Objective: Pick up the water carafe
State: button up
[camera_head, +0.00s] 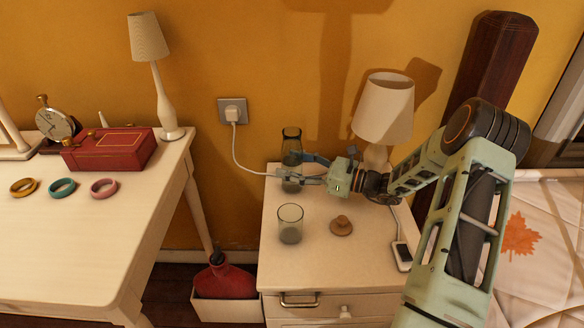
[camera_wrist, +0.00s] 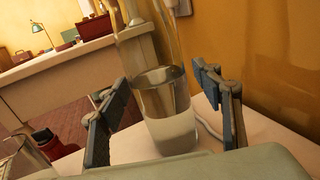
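The water carafe (camera_head: 291,143) is a tall clear glass vessel standing upright near the back edge of the white nightstand (camera_head: 280,262). In the wrist view the carafe (camera_wrist: 168,125) rises between my fingers, with clear water in its lower part. My gripper (camera_head: 303,168) reaches in from the right at its lower body. In the wrist view my gripper (camera_wrist: 165,108) is open, one finger on each side of the carafe, with a visible gap at least on the right. The fingers partly hide the carafe in the head view.
A glass tumbler (camera_head: 290,224) and a small round wooden piece (camera_head: 341,226) stand in front of the carafe. A lamp (camera_head: 384,108) stands behind my arm, and a phone (camera_head: 402,256) lies at the right edge. A white cable passes behind the carafe. The wall is close behind.

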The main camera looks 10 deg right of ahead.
jog(key=c, duration=1.5)
grip_shut()
jog(key=shift+r, duration=0.2)
